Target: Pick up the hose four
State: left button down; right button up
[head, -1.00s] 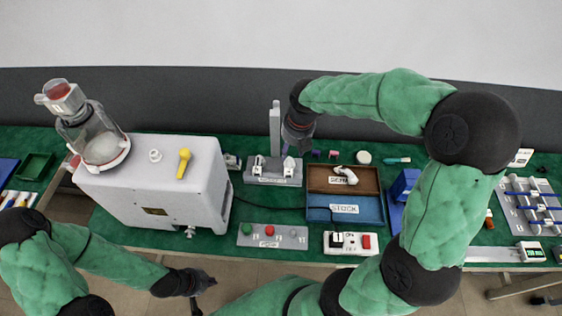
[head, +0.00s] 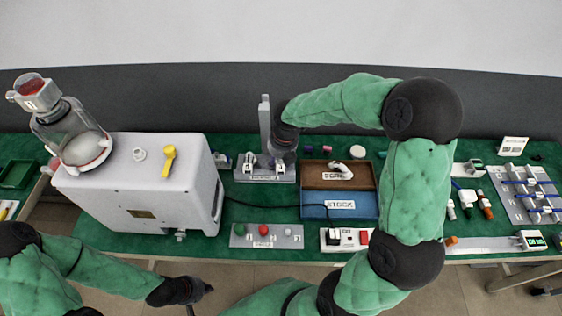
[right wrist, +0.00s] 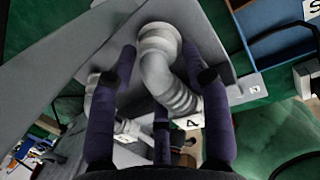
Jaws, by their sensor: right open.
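A short, bent, ribbed grey-white hose (right wrist: 165,75) stands on a grey stand (right wrist: 215,50) in the right wrist view, near a label reading 4. My right gripper (right wrist: 160,52) is open, its purple fingers on both sides of this hose; I cannot tell whether they touch it. A second pale hose (right wrist: 127,127) shows at lower left in the wrist view. My left gripper (head: 198,290) is low at the front, its fingers unclear.
A grey upright post (head: 265,118) rises from the stand beside my right gripper. A brown tray (head: 312,174) holds a white hose-like piece, with a blue STOCK tray (head: 318,199) in front. A large white machine (head: 140,190) stands left. A button panel (head: 266,236) lies in front.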

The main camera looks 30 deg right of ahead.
jog(key=c, duration=0.9)
jog(key=shift+r, duration=0.15)
jog(key=shift+r+p, duration=0.3)
jog(key=shift+r, duration=0.3)
grip_shut()
jog(key=s+r+p, duration=0.1)
jog(key=r, duration=0.1)
jog(key=s+r, duration=0.1)
jog(key=r, duration=0.2)
jog(key=s+r+p, duration=0.1)
jog(key=s+r, duration=0.1)
jog(key=shift+s+a+r+p, duration=0.1)
jog(key=shift+a+r+p, duration=0.05)
jog(key=shift+a+p, duration=0.15)
jog(key=s+a+r+p, duration=0.1)
jog(key=s+r, duration=0.3)
jog(key=s, duration=0.5)
jog(key=shift+s+r+p, duration=0.15)
jog(key=shift+s+p, duration=0.2)
jog(key=shift+p, duration=0.25)
